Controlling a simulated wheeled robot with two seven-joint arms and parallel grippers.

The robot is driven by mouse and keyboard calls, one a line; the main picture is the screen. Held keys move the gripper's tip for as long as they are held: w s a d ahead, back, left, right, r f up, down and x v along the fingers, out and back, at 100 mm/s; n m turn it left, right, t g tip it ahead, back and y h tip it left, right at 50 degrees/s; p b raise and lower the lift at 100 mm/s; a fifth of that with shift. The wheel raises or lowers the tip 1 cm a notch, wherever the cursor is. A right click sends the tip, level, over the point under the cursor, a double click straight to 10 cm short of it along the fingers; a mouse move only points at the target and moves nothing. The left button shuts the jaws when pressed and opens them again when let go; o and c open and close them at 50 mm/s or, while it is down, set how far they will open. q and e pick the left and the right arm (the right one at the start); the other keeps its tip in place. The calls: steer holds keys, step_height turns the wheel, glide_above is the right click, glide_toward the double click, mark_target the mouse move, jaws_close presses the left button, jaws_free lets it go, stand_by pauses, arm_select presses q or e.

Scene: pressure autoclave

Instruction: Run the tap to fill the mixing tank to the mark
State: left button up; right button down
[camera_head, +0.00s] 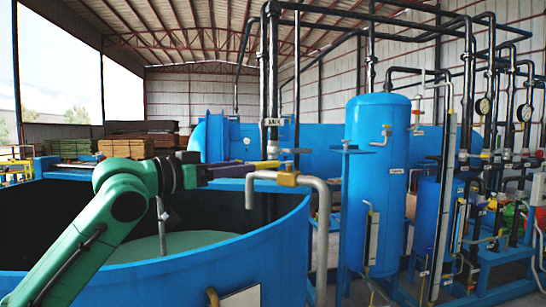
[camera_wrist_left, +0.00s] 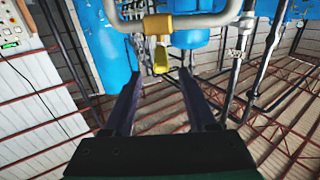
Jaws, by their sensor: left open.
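The mixing tank (camera_head: 285,232) is a large open blue tub at the lower left of the head view, with pale green liquid (camera_head: 175,243) low inside. I cannot make out a fill mark. The tap is a grey bent pipe (camera_head: 322,200) over the tank's right rim with a brass valve body (camera_head: 287,179). Its yellow handle shows in the wrist view (camera_wrist_left: 160,55). My left gripper (camera_head: 243,169) reaches over the tank close to the tap. In the wrist view its dark fingers (camera_wrist_left: 160,74) are apart, with the handle ahead between their tips; contact is unclear. No water stream is visible. My right gripper is out of view.
A tall blue cylinder (camera_head: 376,185) and black pipework with gauges (camera_head: 483,106) stand to the right. A long blue horizontal vessel (camera_head: 325,145) lies behind the tap. Stacked boards (camera_head: 140,138) stand at the back left. A vertical black pipe (camera_head: 273,70) rises behind the tap.

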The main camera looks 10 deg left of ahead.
mark_target(272, 164)
arm_select(q)
steer(key=x, duration=0.1)
steer(key=p+x, duration=0.1)
steer(key=x, duration=0.1)
steer(key=r+p+x, duration=0.1)
steer(key=x, duration=0.1)
steer(key=shift+s+d, duration=0.15)
steer(key=p+x, duration=0.1)
steer(key=x, duration=0.1)
steer(key=p+x, duration=0.1)
steer(key=x, duration=0.1)
steer(key=f+p+x, duration=0.1)
steer(key=x, duration=0.1)
steer(key=shift+w+a+f, duration=0.1)
steer(key=shift+w+a, duration=0.15)
steer(key=shift+s, duration=0.25)
steer(key=shift+c, duration=0.9)
jaws_close()
